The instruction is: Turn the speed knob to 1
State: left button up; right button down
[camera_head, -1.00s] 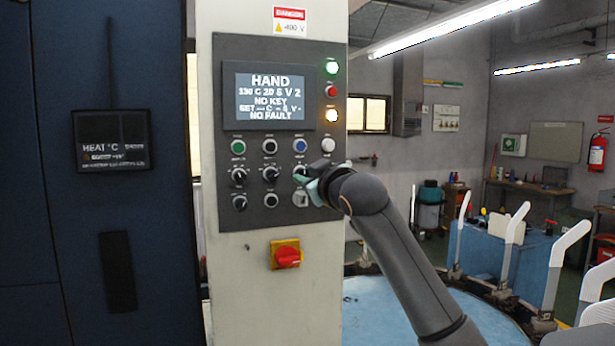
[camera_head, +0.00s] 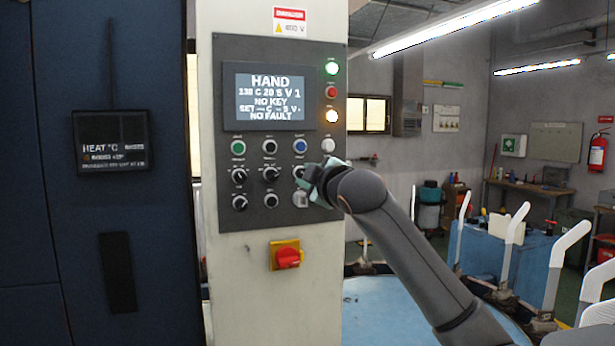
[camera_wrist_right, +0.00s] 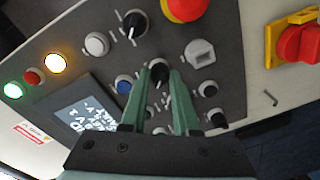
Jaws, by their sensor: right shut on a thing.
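The speed knob (camera_head: 298,171) is a black knob with a white pointer line, at the right end of the upper knob row on the dark control panel (camera_head: 228,80). My right gripper (camera_head: 310,181) is at this knob and partly covers it. In the right wrist view the knob (camera_wrist_right: 160,69) sits between the two green fingertips, and the gripper is shut on it. The display (camera_head: 270,97) reads HAND, with V 1 at the end of its second line, then NO KEY and NO FAULT. My left gripper is not in view.
Other black knobs (camera_head: 270,173) and several push buttons (camera_head: 269,146) surround the gripper closely. A key switch (camera_wrist_right: 200,52) and a red mushroom button (camera_wrist_right: 186,6) are near it. A red rotary switch (camera_head: 287,258) on yellow is below the panel.

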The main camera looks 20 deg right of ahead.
dwell(0.4)
jog(key=c, duration=0.7)
grip_release()
jog(key=shift+o, duration=0.2)
jog(key=shift+s, duration=0.1)
jog(key=s+b, duration=0.4)
jog(key=s, duration=0.8)
jog(key=shift+s+d+r, duration=0.15)
jog(key=shift+d+r, duration=0.05)
jog(key=shift+d, duration=0.2)
